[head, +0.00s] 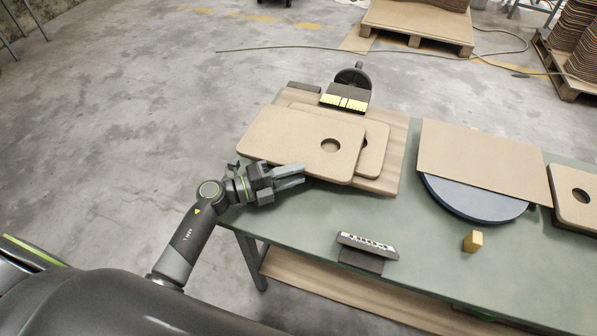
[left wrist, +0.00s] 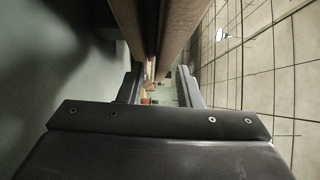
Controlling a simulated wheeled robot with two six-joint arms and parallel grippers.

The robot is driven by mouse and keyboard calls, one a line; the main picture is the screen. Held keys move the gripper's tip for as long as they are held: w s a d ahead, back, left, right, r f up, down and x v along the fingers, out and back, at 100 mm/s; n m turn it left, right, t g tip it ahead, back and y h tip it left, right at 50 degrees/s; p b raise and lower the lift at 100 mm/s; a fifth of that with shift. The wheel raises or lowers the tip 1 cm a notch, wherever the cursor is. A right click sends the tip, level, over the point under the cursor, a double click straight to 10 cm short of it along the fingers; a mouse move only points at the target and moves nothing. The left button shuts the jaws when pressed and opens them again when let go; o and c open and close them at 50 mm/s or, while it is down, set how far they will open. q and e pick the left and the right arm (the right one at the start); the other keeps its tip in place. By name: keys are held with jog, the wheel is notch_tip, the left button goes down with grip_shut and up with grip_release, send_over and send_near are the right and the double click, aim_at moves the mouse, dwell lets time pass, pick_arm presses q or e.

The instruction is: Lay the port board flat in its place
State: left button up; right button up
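A tan board with rounded corners and a round hole (head: 290,138) lies on top of a stack on the green table, shifted left of a similar holed board (head: 375,150) beneath it. I take the top one as the port board, though another holed board (head: 575,190) lies at the far right. My left gripper (head: 298,175) is at the near edge of the top board, its two fingers apart. In the left wrist view, brown board edges (left wrist: 182,22) show ahead between the parted fingers (left wrist: 160,88); contact cannot be told. My right gripper is not in view.
A larger brown sheet (head: 398,178) lies under the stack. A yellow-marked device (head: 345,101) stands behind it. A plain board (head: 478,155) rests on a blue disc (head: 475,200). A small panel (head: 366,244) and yellow block (head: 473,241) are in front. The green table (head: 420,265) is clear between.

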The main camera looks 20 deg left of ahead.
pick_arm(q)
jog(key=shift+v, duration=2.15)
jog(key=o, duration=0.6)
jog(key=shift+c, duration=0.2)
jog(key=b+v, duration=0.3)
jog(key=v, duration=1.3)
jog(key=shift+s+a+f, duration=0.15)
jog(key=shift+s+a, duration=0.05)
jog(key=shift+a, duration=0.1)
jog(key=shift+s+a, duration=0.2)
jog(key=shift+a, duration=0.1)
